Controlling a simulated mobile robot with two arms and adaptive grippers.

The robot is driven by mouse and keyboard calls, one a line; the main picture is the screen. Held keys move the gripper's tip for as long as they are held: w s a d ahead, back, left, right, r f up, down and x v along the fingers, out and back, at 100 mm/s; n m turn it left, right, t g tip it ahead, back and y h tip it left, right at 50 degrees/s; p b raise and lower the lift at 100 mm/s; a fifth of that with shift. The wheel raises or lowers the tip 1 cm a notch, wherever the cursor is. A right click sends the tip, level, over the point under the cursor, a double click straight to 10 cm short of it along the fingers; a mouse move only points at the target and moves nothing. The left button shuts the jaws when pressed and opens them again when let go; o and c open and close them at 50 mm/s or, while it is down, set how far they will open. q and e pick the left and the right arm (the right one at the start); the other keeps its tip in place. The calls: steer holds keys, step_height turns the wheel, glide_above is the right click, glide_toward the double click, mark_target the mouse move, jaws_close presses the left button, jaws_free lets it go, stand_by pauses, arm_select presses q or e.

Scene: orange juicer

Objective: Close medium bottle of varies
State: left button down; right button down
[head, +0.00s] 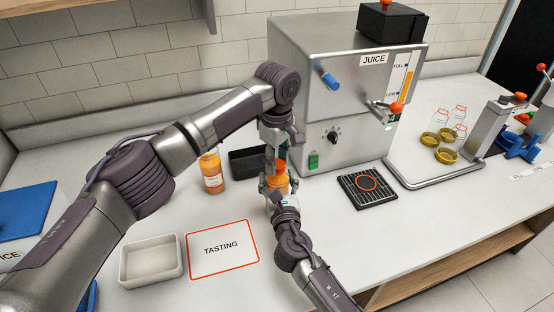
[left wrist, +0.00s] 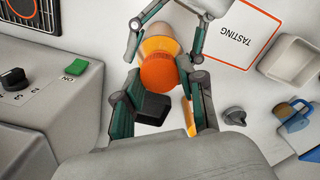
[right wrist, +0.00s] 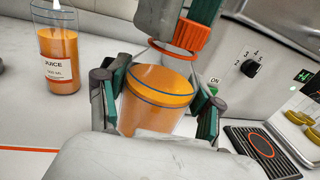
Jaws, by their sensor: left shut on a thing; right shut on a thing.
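An orange cap (left wrist: 160,73) is between the fingers of my left gripper (head: 272,156), which is shut on it from above. The cap shows above the bottle's rim in the right wrist view (right wrist: 192,38). The medium juice bottle (right wrist: 155,98), clear with orange juice inside, is held upright between the fingers of my right gripper (right wrist: 160,103). In the head view the bottle (head: 278,182) is partly hidden by both grippers. Whether the cap touches the rim, I cannot tell.
Another juice bottle (head: 213,172) stands to the left, near a dark tray (head: 246,162). The juicer (head: 325,100) stands close behind my grippers. A white bin (head: 150,262) and the TASTING mat (head: 222,262) lie at front left. A black drip grate (head: 367,196) is to the right.

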arm_select(q)
steer(key=m, duration=2.6)
steer(key=shift+m, duration=0.3)
steer(key=m, duration=0.4)
steer(key=shift+f, duration=0.1)
steer(key=m, duration=0.5)
steer(key=c, duration=0.6)
jaws_free()
step_height(320, 180, up, 12)
